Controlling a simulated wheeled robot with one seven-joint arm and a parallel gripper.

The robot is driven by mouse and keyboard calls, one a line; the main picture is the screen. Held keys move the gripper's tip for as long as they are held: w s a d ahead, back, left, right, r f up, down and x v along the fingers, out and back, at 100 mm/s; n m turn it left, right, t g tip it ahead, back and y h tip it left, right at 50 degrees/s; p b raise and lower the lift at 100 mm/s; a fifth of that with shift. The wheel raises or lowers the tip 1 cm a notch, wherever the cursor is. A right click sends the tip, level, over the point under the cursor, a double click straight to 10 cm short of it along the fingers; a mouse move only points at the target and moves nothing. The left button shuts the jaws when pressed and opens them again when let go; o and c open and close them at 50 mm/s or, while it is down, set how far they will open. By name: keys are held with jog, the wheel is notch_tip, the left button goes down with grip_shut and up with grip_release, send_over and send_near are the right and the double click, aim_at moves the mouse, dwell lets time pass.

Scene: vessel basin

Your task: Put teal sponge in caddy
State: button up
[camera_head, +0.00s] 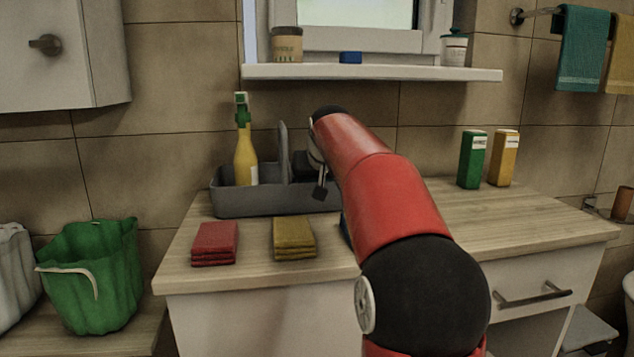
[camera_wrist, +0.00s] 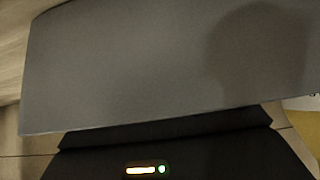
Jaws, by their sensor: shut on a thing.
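The grey caddy (camera_head: 270,203) stands at the back of the counter, with an upright divider (camera_head: 284,150) in its middle. My gripper (camera_head: 319,192) is at the caddy's right part, just right of the divider and partly hidden by my arm. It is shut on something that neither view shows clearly. I cannot make out a teal sponge in either view. In the wrist view a broad grey surface (camera_wrist: 140,70), probably part of the caddy, fills most of the picture, and my fingertips do not show.
A yellow spray bottle (camera_head: 245,155) stands in the caddy's left part. Red (camera_head: 214,243) and mustard (camera_head: 294,238) folded cloths lie in front. A blue edge shows beside my arm. A blue block (camera_head: 350,57) sits on the windowsill. Green (camera_head: 472,160) and yellow (camera_head: 504,158) boxes stand right.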

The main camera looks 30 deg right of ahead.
jog(key=shift+f, duration=0.4)
jog(key=o, duration=1)
jog(key=shift+c, duration=0.2)
jog(key=shift+s+r, duration=0.1)
jog(key=shift+r, duration=0.05)
jog(key=v, duration=0.7)
jog(key=shift+s+a+r, duration=0.15)
jog(key=shift+s, duration=0.05)
jog(key=shift+s+a, duration=0.1)
